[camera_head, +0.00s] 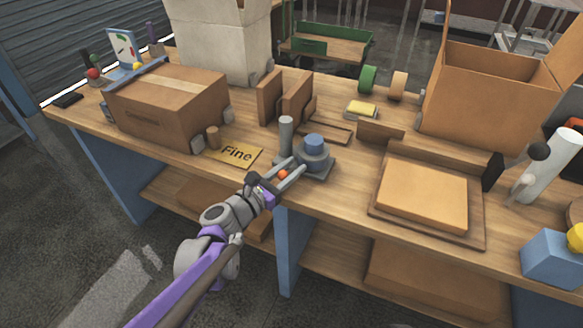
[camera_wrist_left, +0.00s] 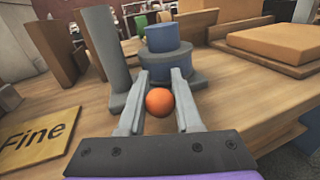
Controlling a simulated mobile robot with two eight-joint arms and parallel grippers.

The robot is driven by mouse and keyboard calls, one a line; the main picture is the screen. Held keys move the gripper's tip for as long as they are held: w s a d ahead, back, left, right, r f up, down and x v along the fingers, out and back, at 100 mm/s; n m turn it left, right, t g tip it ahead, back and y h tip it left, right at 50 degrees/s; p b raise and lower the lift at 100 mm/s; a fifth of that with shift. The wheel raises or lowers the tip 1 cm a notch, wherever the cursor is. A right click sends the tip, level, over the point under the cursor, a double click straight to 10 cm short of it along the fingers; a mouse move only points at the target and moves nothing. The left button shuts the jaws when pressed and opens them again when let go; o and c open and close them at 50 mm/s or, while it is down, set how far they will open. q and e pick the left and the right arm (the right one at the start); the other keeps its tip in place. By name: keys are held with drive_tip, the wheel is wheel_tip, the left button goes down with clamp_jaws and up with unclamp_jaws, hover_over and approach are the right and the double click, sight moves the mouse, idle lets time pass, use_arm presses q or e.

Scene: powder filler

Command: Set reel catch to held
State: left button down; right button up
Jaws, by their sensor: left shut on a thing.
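The reel unit has a blue stepped reel (camera_head: 314,152) on a dark grey base (camera_head: 322,170), with a grey upright post (camera_head: 286,135) beside it. It stands near the front edge of the table. A small orange ball knob (camera_head: 283,174), likely the catch's handle, is at the front of the unit. My left gripper (camera_head: 290,167) reaches in from the front and is shut on the knob. In the left wrist view the orange knob (camera_wrist_left: 159,101) sits between both fingers, with the blue reel (camera_wrist_left: 166,58) just beyond. The knob's stem is hidden. My right gripper is not in view.
A yellow "Fine" card (camera_head: 236,152) lies left of the unit, near a closed cardboard box (camera_head: 168,105). A tray with a tan slab (camera_head: 423,195) is to the right. Brown upright panels (camera_head: 285,98) stand behind. An open box (camera_head: 490,95) stands back right.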

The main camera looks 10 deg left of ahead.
use_arm(q)
drive_tip(key=shift+w+r+g+y+p, duration=0.1)
drive_tip(key=shift+r+g+y+p, duration=0.35)
drive_tip(key=shift+p, duration=0.3)
drive_tip(key=shift+w+d+g+p, duration=0.1)
drive_tip(key=shift+g+p, duration=0.15)
drive_tip(key=shift+p, duration=0.05)
drive_tip(key=shift+w+d+n+g+y+p, duration=0.1)
drive_tip(key=shift+w+n+g+y+p, duration=0.1)
drive_tip(key=shift+n+g+y+p, duration=0.3)
drive_tip(key=shift+w+f+g, duration=0.15)
drive_tip(key=shift+g, duration=0.25)
drive_tip(key=c, duration=0.6)
unclamp_jaws()
